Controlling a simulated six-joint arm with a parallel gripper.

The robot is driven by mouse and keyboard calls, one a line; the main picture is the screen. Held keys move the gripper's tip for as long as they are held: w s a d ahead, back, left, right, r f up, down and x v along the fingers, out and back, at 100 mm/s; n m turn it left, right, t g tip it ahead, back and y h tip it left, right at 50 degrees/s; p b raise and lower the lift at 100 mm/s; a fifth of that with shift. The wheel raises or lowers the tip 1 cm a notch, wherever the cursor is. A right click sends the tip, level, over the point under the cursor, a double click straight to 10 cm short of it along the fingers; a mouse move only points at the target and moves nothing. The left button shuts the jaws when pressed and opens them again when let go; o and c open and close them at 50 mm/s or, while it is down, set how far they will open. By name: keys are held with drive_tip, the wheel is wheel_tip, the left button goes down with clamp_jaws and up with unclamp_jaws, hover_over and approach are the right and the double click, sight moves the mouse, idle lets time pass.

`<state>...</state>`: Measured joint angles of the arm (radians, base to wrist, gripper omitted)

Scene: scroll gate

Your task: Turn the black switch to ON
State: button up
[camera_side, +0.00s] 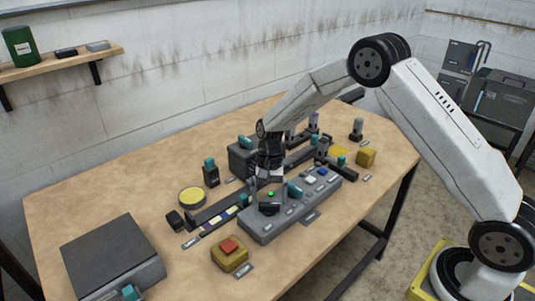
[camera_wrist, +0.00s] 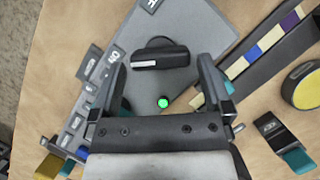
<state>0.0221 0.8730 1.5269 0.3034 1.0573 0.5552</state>
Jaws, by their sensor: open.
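The black switch (camera_wrist: 160,55) is a rotary knob with a pale line on its bar, seen from above on a grey panel (camera_wrist: 205,30). Its bar lies nearly level across the wrist view. A green light (camera_wrist: 163,102) glows beside it. My gripper (camera_wrist: 160,72) is open, with one finger on each side of the switch and a visible gap to both. In the side view my gripper (camera_side: 268,197) points down over the near-left end of the grey panel (camera_side: 300,213); the switch there is mostly hidden. Small label plates sit left of and above the switch, hard to read.
A red button on a yellow box (camera_side: 229,250) stands just in front of the panel. A yellow disc (camera_side: 192,197) and a dark rail with coloured squares (camera_wrist: 265,45) lie beside it. A grey box (camera_side: 112,257) sits front left. The far left tabletop is clear.

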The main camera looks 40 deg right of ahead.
drive_tip(key=v, duration=0.6)
drive_tip(key=shift+r, duration=0.15)
drive_tip(key=s+d+r+n+t+h, duration=0.1)
drive_tip(key=s+n+t, duration=0.2)
drive_tip(key=s, duration=0.7)
drive_tip(key=s+d+r+n+t+h, duration=0.1)
drive_tip(key=s+n, duration=0.4)
drive_tip(key=s, duration=0.5)
drive_tip(key=shift+r+n+t+h, duration=0.4)
drive_tip(key=shift+r+t+h, duration=0.2)
drive_tip(key=shift+t, duration=0.4)
